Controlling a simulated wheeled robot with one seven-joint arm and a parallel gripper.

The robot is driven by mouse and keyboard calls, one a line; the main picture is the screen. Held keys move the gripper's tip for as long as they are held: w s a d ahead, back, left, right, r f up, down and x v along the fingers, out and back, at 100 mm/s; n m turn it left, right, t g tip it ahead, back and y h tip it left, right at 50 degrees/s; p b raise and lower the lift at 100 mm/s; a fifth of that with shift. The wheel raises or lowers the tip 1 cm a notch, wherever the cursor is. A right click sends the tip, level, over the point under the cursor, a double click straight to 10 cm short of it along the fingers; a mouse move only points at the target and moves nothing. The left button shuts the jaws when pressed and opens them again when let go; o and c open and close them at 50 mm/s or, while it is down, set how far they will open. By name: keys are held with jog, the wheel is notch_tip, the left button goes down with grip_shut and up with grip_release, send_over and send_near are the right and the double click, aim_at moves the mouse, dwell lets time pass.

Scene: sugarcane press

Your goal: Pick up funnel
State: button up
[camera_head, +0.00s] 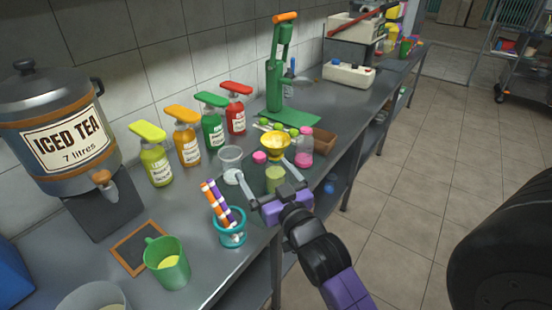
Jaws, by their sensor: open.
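The yellow funnel (275,147) is on the steel counter, in the middle of the view, with its wide mouth facing up. What its lower end rests on is hard to tell. My gripper (264,170) reaches in from the lower right, with its two fingers spread apart. The fingertips are on the near side of the funnel, one to its lower left and one just below its right side. Nothing is held between them. A pale green cup (275,179) shows between the fingers, nearer than the funnel.
A clear cup (230,160) stands left of the funnel, a pink-lidded jar (304,148) right. Pump bottles (188,144) line the wall. A teal straw holder (231,232) stands nearer.

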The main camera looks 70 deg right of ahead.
aim_at(272, 133)
jog(key=d+g, duration=0.1)
jog(key=d, duration=0.2)
jog(key=d+m+h, duration=0.1)
jog(key=d, duration=0.2)
jog(key=d+r+m+g+h+b, duration=0.1)
jog(key=d, duration=0.3)
jog(key=shift+s+r+g, duration=0.1)
jog(key=shift+s+g, duration=0.05)
jog(key=shift+g, duration=0.15)
jog(key=shift+x, duration=0.8)
jog(key=shift+p+x, duration=0.5)
jog(key=shift+x, duration=2.5)
jog(key=shift+a, duration=0.1)
jog(key=c, duration=1.5)
jog(key=shift+c, duration=0.3)
